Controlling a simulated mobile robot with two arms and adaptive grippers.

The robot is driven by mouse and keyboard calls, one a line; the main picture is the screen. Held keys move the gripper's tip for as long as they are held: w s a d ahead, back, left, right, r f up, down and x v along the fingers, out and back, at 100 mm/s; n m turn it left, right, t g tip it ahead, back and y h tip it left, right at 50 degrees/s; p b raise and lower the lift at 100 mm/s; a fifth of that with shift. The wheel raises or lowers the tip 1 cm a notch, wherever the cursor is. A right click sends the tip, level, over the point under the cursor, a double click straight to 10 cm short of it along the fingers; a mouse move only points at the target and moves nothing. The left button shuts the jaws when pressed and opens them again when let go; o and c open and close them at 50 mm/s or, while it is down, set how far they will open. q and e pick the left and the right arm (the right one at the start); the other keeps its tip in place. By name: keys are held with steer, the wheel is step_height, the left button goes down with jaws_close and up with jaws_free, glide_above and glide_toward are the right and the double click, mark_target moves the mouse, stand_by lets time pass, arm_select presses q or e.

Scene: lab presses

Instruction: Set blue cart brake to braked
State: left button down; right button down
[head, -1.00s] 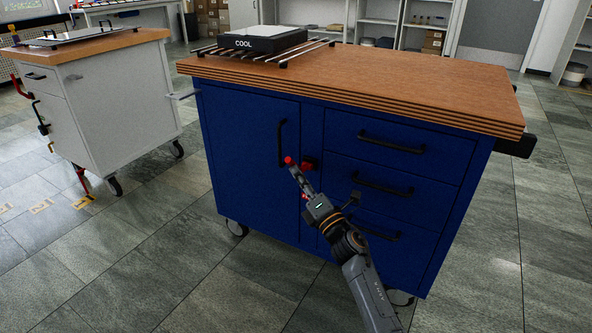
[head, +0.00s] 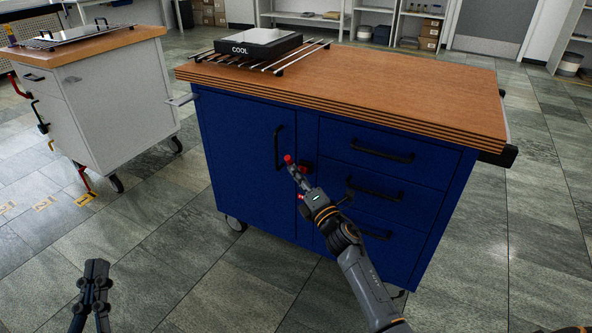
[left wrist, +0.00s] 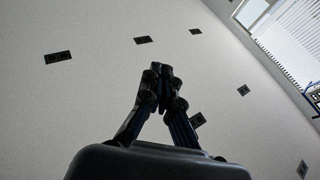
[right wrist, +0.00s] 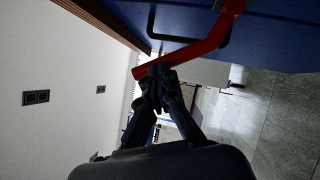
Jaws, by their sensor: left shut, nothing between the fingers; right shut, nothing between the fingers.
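The blue cart (head: 240,150) has a wooden top, a door with a black handle and several drawers. A red lever (head: 288,158), which I take for its brake, shows on the front between door and drawers, partly hidden by my right gripper. My right gripper (head: 293,169) is shut and empty, at the lever. In the right wrist view the red lever (right wrist: 200,48) crosses just past the closed fingertips (right wrist: 158,72); I cannot tell whether they touch. My left gripper (head: 97,265) is shut and empty, low at the left, away from the cart; it also shows in the left wrist view (left wrist: 160,72).
A black-and-white device (head: 258,45) marked COOL sits on a rack on the blue cart's top. A grey cart (head: 120,110) with red and black levers stands at the left. Tiled floor (head: 160,260) is clear in front. Shelves (head: 390,20) line the back.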

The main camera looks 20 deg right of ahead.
arm_select(q)
step_height(320, 180, down, 14)
steer(key=s+a+g+y+p, duration=0.2)
steer(key=a+g+y+p, duration=0.1)
steer(key=g, duration=0.6)
steer(key=shift+s+a+f+g+y+p, duration=0.65)
steer(key=shift+s+a+f+g+p, duration=0.7)
steer(key=shift+s+g, duration=1.5)
steer(key=shift+s+a+f+g+y+p, duration=0.8)
steer(key=shift+s+f+g+p, duration=0.85)
steer(key=shift+s, duration=2.3)
steer(key=s+p+x, duration=0.1)
steer(key=x, duration=0.7)
steer(key=shift+f+n+g+p, duration=0.3)
steer(key=shift+f+n, duration=0.1)
arm_select(e)
steer(key=shift+w+d+r+m+g+h, duration=0.3)
steer(key=shift+w+d+r+m, duration=0.15)
steer(key=shift+r+m, duration=0.2)
steer(key=shift+w+d+r+m+g+h, duration=0.15)
steer(key=shift+w+d+r+m+g, duration=0.2)
steer(key=shift+d+r+m, duration=0.3)
steer(key=shift+w+d+r+m+g+h, duration=0.25)
steer(key=shift+w+d+r+m, duration=0.2)
steer(key=shift+r+m, duration=0.25)
arm_select(q)
steer(key=shift+d, duration=0.15)
arm_select(e)
steer(key=shift+f, duration=0.1)
